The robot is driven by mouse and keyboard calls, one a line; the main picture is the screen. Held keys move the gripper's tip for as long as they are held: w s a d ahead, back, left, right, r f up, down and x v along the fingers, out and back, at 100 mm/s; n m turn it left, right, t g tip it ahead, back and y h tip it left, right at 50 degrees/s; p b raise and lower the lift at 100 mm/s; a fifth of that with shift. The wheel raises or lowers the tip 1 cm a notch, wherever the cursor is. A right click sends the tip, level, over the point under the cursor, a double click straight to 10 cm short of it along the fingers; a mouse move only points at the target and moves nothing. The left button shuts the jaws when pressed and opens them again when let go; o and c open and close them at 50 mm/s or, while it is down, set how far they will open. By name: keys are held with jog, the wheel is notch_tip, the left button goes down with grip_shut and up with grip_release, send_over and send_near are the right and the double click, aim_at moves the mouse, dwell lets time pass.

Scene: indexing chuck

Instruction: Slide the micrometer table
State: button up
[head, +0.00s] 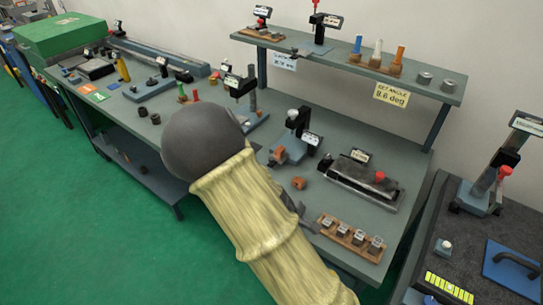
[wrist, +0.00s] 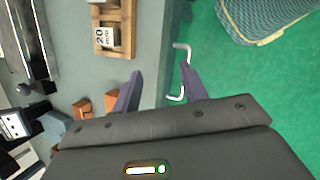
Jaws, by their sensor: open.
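A long low grey metal slide unit (head: 358,182) with a red knob lies on the right half of the bench; it looks like the micrometer table, but I cannot read its label. In the wrist view, a long metal unit (wrist: 35,45) at the upper left looks like the same one. My gripper (wrist: 160,72) is open and empty, its fingers over the bench's edge and well apart from that unit. In the head view my arm hides most of the gripper.
A wooden rack (head: 350,236) of small metal blocks stands at the front edge; it also shows in the wrist view (wrist: 128,30). An orange-brown part (head: 298,183) and a blue-based stand (head: 290,150) are nearby. Bent bright rods (wrist: 183,47) show by the fingers. A shelf (head: 345,62) overhangs behind.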

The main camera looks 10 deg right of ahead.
jog(key=s+r+m+t+y, duration=0.1)
jog(key=s+r+m+y, duration=0.1)
jog(key=r+m, duration=0.4)
jog(key=s+r+m+y, duration=0.3)
jog(key=r+m, duration=0.3)
jog(key=r, duration=0.2)
jog(key=shift+s+t, duration=0.3)
jog(key=shift+t, duration=0.1)
jog(key=shift+c, duration=0.7)
